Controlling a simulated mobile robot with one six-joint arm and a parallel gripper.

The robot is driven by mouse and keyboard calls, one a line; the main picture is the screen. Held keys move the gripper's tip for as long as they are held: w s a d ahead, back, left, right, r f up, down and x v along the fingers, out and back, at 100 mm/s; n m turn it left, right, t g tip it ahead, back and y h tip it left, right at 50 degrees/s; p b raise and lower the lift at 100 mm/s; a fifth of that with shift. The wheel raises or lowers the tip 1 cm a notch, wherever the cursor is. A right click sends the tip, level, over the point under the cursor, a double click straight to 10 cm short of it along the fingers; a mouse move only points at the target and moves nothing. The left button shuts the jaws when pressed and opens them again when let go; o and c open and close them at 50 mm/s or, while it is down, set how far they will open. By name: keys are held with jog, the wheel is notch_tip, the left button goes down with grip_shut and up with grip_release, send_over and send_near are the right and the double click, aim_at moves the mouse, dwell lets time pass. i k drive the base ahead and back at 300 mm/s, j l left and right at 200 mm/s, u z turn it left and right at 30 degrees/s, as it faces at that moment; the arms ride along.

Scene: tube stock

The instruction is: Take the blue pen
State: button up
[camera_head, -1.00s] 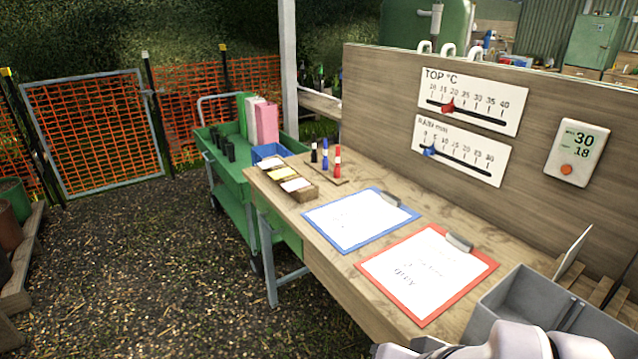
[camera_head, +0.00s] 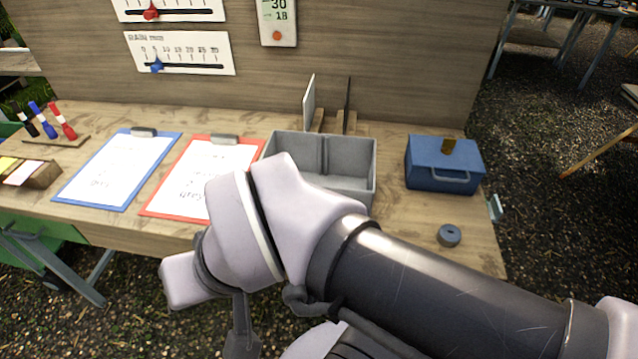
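The blue pen (camera_head: 43,121) stands in a small wooden holder (camera_head: 57,142) at the left of the bench. It is between a black pen (camera_head: 27,124) on its left and a red pen (camera_head: 63,122) on its right. The pens look slanted at the picture's edge. My arm crosses the lower middle of the head view, well to the right of the pens. I cannot make out my gripper's fingers.
Blue (camera_head: 120,168) and red (camera_head: 206,162) clipboards lie right of the pens. A grey divided bin (camera_head: 366,172), a blue cash box (camera_head: 440,170) and a round dark object (camera_head: 449,236) follow. Card boxes (camera_head: 38,178) sit at the front left edge. A board with gauges stands behind.

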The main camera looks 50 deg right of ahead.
aim_at(39, 114)
jog(key=i+j+z, duration=0.3)
jog(key=i+j, duration=0.25)
jog(key=i+j+z, duration=0.15)
jog(key=j, duration=0.25)
jog(key=i+j+z, duration=0.1)
jog(key=i+j, duration=0.25)
jog(key=i+j+z, duration=0.15)
jog(key=j, duration=0.25)
jog(key=i+j+z, duration=0.15)
jog(key=j, duration=0.25)
jog(key=i+j+z, duration=0.15)
jog(key=j, duration=0.3)
jog(key=i, duration=0.1)
